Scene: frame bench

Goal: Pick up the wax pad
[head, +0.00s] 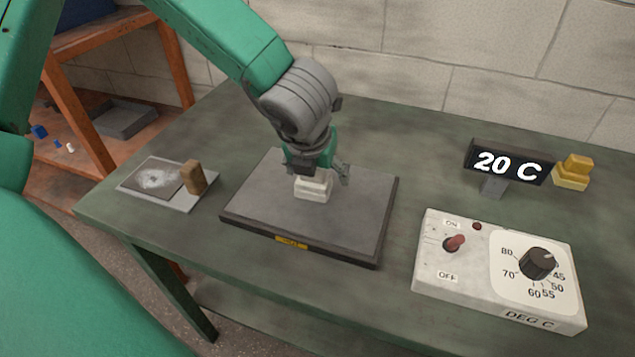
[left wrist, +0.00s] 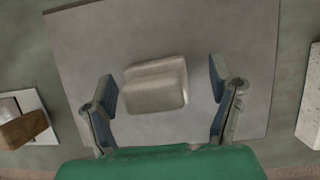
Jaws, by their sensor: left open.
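A pale, off-white stepped block (head: 313,188), which looks like the wax pad, sits on a dark grey plate (head: 250,215) in the middle of the bench. In the left wrist view the block (left wrist: 156,84) lies between the two fingers. My left gripper (head: 318,175) points down over the block. It is open, with a finger on each side and a visible gap to the block in the left wrist view (left wrist: 163,84). The gripper hides part of the block's top in the head view. My right gripper is not in view.
A white control box (head: 455,280) with a switch and dial stands at right. Behind it are a display reading 20 C (head: 508,166) and yellow blocks (head: 573,172). A thin plate (head: 170,200) with a brown block (head: 193,177) lies at left. The wall (head: 420,55) is close behind.

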